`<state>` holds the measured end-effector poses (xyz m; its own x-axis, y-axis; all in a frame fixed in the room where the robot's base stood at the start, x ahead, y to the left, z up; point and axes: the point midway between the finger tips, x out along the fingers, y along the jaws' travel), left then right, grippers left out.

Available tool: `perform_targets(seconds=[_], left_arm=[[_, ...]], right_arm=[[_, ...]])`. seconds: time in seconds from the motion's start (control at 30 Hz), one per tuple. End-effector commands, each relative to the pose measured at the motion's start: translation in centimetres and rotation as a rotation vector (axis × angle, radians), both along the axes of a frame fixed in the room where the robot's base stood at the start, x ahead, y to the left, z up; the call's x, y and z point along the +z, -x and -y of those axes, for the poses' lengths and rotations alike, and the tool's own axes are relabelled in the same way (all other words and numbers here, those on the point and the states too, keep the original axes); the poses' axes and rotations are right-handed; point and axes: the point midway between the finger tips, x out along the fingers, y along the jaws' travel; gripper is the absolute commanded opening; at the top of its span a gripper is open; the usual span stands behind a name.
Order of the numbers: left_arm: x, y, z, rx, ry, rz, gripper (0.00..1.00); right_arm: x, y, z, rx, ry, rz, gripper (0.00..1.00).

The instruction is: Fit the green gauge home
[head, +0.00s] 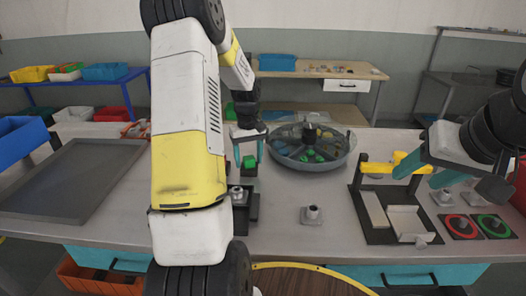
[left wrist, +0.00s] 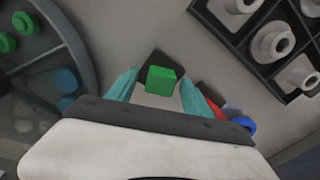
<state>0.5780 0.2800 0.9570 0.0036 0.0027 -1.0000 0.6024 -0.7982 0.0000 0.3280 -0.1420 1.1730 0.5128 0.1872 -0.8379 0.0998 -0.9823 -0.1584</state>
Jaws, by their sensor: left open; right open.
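A green block (head: 249,161), which looks like the green gauge, stands on a small dark base (head: 250,171) on the bench. My left gripper (head: 249,154) is above it, open, with one teal finger on each side. In the left wrist view the green block (left wrist: 161,80) lies between the spread fingertips of the left gripper (left wrist: 158,88), with gaps on both sides. The dark base (left wrist: 149,60) shows behind it.
A round grey divided tank (head: 281,156) with green pieces stands right of the left gripper. A dark rack (left wrist: 230,40) with pale fittings is close by, partly hidden by my arm in the head view. A dark fixture (head: 376,236), red pad (head: 460,226) and green pad (head: 492,226) are right.

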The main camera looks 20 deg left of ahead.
Motion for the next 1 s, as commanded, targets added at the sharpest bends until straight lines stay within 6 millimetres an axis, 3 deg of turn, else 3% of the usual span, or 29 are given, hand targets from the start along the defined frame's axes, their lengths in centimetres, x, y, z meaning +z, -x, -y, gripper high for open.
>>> perform_targets(seconds=[0.17, 0.6, 1.0], left_arm=[[0.9, -0.1, 0.0, 0.000, -0.001, 0.003, 0.60], [7.3, 0.0, 0.0, 0.000, -0.001, 0.001, 0.60], [7.8, 0.0, 0.0, 0.000, 0.000, 0.000, 0.60]], right_arm=[[0.0, 0.0, 0.0, 0.000, 0.000, 0.000, 0.55], [0.0, 0.0, 0.0, 0.000, 0.000, 0.000, 0.55], [0.0, 0.0, 0.0, 0.000, 0.000, 0.000, 0.55]])
